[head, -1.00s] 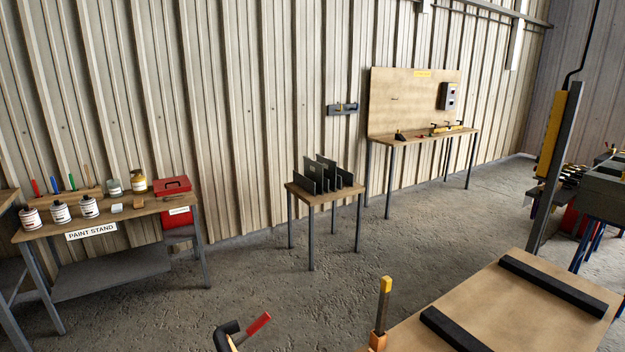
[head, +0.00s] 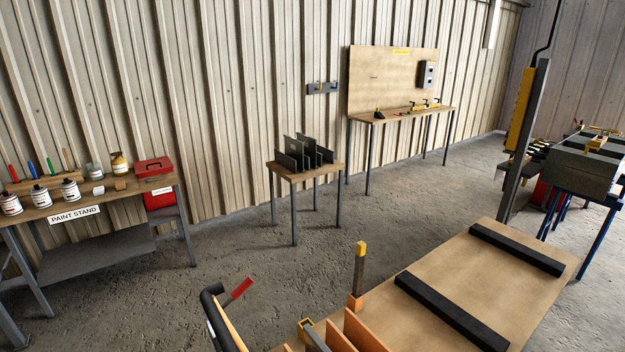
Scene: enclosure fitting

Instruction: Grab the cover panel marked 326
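Several dark grey flat panels (head: 290,160) stand upright, side by side, on a small wooden table (head: 322,171) near the corrugated wall, in the middle of the head view. They overlap one another, and no number can be read on any of them, so I cannot tell which is marked 326. My gripper does not show in this view.
A paint stand (head: 105,213) with cans and a red toolbox (head: 154,167) is at left. A workbench (head: 392,125) with a backboard is behind right. A wooden bench top (head: 450,270) with black bars fills the lower right. Bare floor lies before the small table.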

